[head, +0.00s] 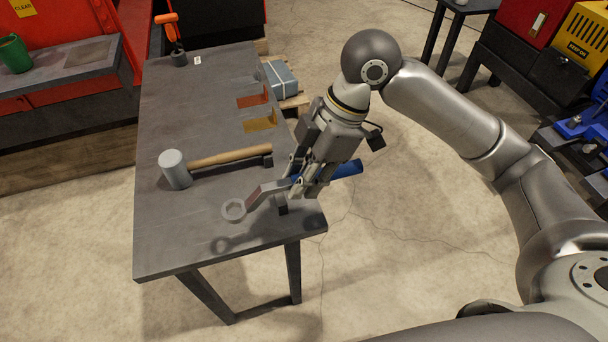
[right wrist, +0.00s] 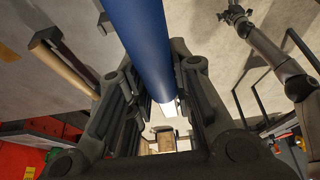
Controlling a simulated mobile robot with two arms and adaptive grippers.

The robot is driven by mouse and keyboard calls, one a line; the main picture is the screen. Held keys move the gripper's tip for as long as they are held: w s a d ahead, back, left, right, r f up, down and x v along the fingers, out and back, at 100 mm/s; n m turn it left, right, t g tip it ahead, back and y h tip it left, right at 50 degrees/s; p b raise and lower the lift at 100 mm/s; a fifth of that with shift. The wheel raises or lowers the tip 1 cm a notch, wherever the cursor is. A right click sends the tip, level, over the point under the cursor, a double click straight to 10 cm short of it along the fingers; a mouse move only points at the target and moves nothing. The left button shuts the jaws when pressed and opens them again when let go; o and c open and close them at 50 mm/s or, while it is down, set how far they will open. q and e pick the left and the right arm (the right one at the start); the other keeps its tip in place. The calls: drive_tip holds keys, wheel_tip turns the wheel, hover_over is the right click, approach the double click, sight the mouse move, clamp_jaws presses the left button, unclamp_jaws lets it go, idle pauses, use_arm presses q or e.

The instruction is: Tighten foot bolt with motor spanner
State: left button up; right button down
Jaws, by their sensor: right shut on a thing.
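The spanner has a ring head (head: 234,210), a cranked grey shank with a reddish patch, and a blue handle (head: 347,169). My right gripper (head: 298,186) is shut on the spanner's handle and holds it over the near right corner of the table, where it casts a shadow. In the right wrist view the blue handle (right wrist: 142,45) runs between the two fingers (right wrist: 155,95). I cannot make out the foot bolt.
A mallet (head: 174,170) with a wooden handle lies on the dark table (head: 165,235). Red and yellow brackets (head: 260,121) are farther back, and an orange-handled tool (head: 170,28) stands at the far end. A grey-blue box (head: 281,76) sits beyond the right edge. A green mug (head: 14,54) is on the left bench.

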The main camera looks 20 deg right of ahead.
drive_tip(key=c, duration=2)
unclamp_jaws()
clamp_jaws()
drive_tip(key=shift+s+a+r+p, duration=0.1)
drive_tip(key=shift+s+r+p, duration=0.2)
drive_tip(key=shift+r+p, duration=0.25)
drive_tip(key=s+a+r+p, duration=0.4)
drive_tip(key=s+r+p, duration=0.7)
drive_tip(key=p, duration=1.3)
drive_tip(key=s, duration=0.3)
